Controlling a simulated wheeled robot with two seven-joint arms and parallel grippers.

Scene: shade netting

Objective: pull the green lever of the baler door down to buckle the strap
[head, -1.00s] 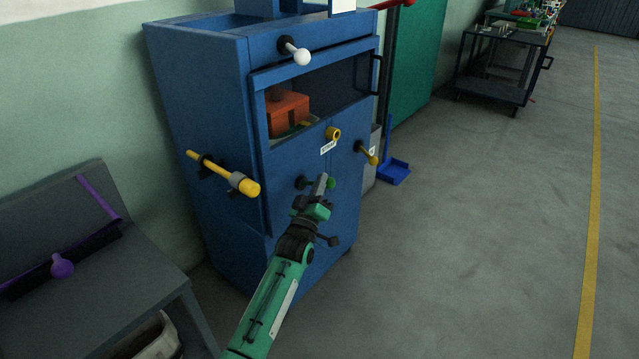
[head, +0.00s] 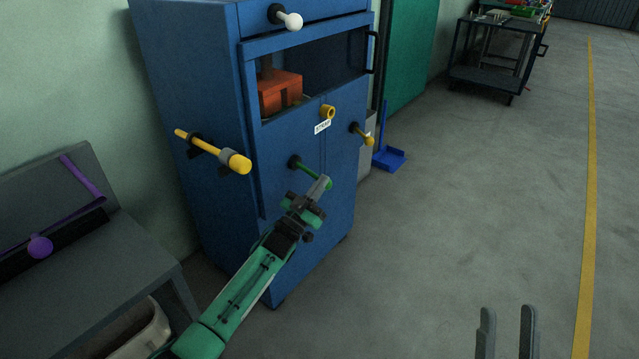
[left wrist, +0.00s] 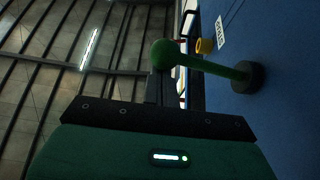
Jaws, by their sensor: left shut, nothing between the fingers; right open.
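The green lever (head: 314,173) sticks out of the blue baler door (head: 285,215) from a dark round hub, its rod slanting down to the right to a round knob. My left gripper (head: 322,184) is shut and empty, its tip beside the knob, partly covering the lever's end. In the left wrist view the knob (left wrist: 165,54) is just past the shut fingers (left wrist: 162,88); whether they touch is hard to tell. My right gripper (head: 508,325) is open at the lower right, far from the door. The strap itself is not clearly seen.
A yellow ring (head: 327,112) above a label and a yellow-tipped handle (head: 362,134) are on the door near the lever. A yellow lever (head: 215,152) juts from the left. A grey bench (head: 90,265) stands left.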

